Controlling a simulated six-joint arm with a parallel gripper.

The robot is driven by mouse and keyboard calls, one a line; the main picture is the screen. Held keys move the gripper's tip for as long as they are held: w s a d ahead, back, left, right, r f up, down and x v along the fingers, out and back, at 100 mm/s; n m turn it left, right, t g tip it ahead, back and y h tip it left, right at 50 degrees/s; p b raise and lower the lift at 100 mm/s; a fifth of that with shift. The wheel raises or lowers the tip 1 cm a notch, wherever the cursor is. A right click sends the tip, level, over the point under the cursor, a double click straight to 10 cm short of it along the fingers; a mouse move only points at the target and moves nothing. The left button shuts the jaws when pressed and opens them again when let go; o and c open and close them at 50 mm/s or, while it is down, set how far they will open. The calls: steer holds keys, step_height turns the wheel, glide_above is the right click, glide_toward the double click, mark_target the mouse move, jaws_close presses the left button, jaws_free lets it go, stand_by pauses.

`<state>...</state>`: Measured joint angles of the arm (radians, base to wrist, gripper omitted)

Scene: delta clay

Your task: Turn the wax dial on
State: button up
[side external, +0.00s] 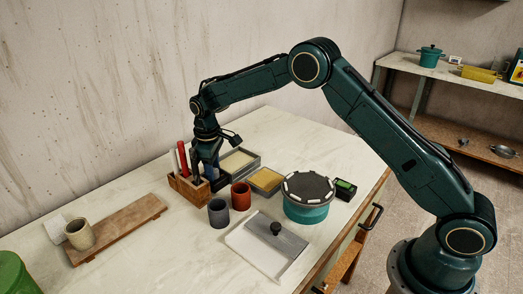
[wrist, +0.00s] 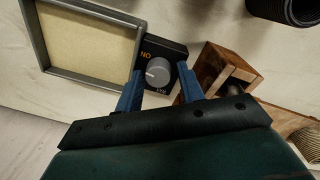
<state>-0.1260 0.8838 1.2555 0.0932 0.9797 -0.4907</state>
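The wax dial is a grey round knob (wrist: 158,71) on a black box (wrist: 176,50), seen in the wrist view. Orange letters, seeming to read ON upside down, stand at its upper left; small pale letters below are hard to read. A pale mark on the knob points to the left. My gripper (wrist: 160,82) is open, with one blue finger on each side of the knob; I cannot tell whether they touch it. In the side view my gripper (side external: 206,168) points down behind the wooden box, and the dial is hidden there.
A wooden box (side external: 188,188) with red and white sticks stands close to my gripper. Trays of pale (side external: 238,160) and yellow (side external: 266,179) material, a grey cup (side external: 218,213), a red cup (side external: 241,196) and a teal turntable (side external: 307,209) are nearby.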

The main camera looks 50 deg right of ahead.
steer(key=n, duration=0.6)
steer(key=shift+d+t, duration=0.2)
steer(key=shift+t, duration=0.1)
steer(key=shift+r, duration=0.25)
step_height(320, 180, up, 14)
steer(key=s, duration=0.1)
steer(key=s+d+r+m+t, duration=0.1)
steer(key=s+r+m, duration=0.1)
steer(key=s+r, duration=0.3)
steer(key=s+d+r+m+t, duration=0.1)
steer(key=s+d+r+m, duration=0.1)
steer(key=s+r, duration=0.4)
steer(key=shift+s+d+r+m+y, duration=0.25)
steer(key=shift+s+m, duration=0.35)
steer(key=shift+s, duration=1.95)
steer(key=shift+c, duration=1.4)
steer(key=y, duration=0.3)
glide_above(215, 173)
steer(key=s+d, duration=0.4)
step_height(215, 173, down, 13)
steer(key=shift+w+f+t, duration=0.15)
steer(key=shift+w+t, duration=0.1)
steer(key=shift+t, duration=0.15)
